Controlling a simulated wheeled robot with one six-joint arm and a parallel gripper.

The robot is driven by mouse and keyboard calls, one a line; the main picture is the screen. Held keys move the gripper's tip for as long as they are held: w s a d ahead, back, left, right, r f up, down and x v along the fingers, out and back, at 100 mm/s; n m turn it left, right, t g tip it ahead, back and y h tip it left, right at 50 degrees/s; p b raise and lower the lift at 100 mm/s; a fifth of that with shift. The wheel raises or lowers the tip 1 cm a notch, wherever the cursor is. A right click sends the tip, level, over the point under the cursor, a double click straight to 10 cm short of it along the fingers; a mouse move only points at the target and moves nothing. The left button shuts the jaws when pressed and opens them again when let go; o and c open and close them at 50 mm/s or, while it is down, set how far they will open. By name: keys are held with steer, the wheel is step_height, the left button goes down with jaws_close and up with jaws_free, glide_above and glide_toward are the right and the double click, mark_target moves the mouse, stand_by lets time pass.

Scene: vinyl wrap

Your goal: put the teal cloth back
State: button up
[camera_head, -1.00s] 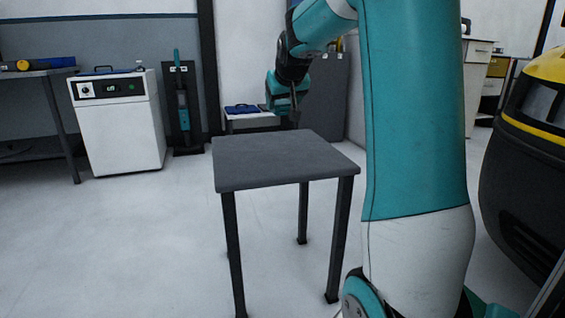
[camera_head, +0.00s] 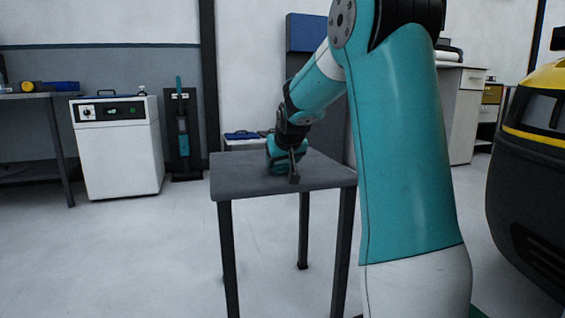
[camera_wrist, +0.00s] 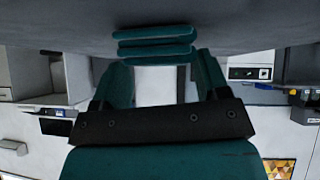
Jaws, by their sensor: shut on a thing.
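The teal cloth (camera_wrist: 155,43) shows in the wrist view as a small folded stack of several layers. It lies between the tips of my gripper (camera_wrist: 163,66), which is shut on it. The grey tabletop (camera_wrist: 60,28) is right beside the cloth in that view; whether they touch I cannot tell. In the head view my gripper (camera_head: 287,165) is low over the right part of the dark grey table (camera_head: 240,181). The cloth cannot be made out there.
A white machine (camera_head: 118,150) stands at the left beside a dark bench (camera_head: 28,98). A low stand with a blue item (camera_head: 241,135) is behind the table. A yellow and black machine (camera_head: 530,180) is at the far right. The floor left of the table is clear.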

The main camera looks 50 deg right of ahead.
steer(key=shift+f, duration=0.15)
steer(key=o, duration=1.2)
